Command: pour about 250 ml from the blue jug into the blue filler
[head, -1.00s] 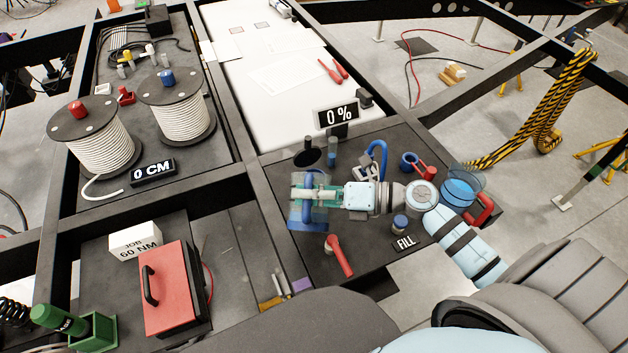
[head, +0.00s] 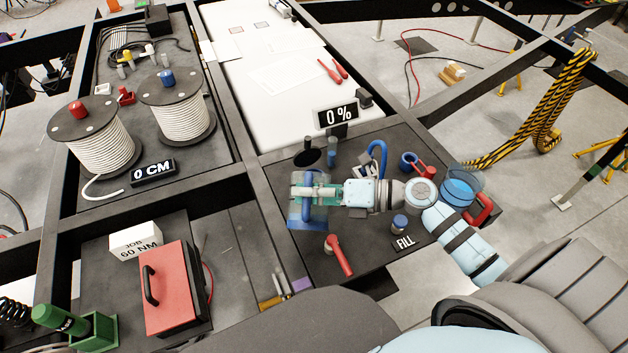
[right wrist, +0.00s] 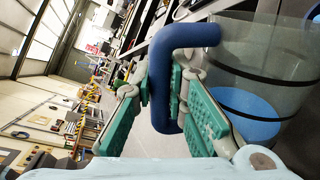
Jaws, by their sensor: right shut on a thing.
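My right gripper (head: 318,193) is shut on the handle (right wrist: 183,70) of the blue jug. The jug (head: 308,219) is see-through and hangs over the left part of the dark bench panel. In the right wrist view its clear wall (right wrist: 285,45) and some blue liquid (right wrist: 245,112) show. Several blue fittings stand on this panel: a ring (head: 408,160), a bent pipe (head: 383,150), a clear blue cup (head: 462,188) and a blue-capped piece (head: 400,222) by the FILL label (head: 405,243). I cannot tell for sure which is the blue filler. My left gripper is out of view.
A sign reading 0 % (head: 337,116) stands behind the panel. A red lever (head: 339,256) stands in front of the jug. My right forearm crosses the panel's right half. Dark chassis beams border the panel. A red case (head: 173,287) lies to the left.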

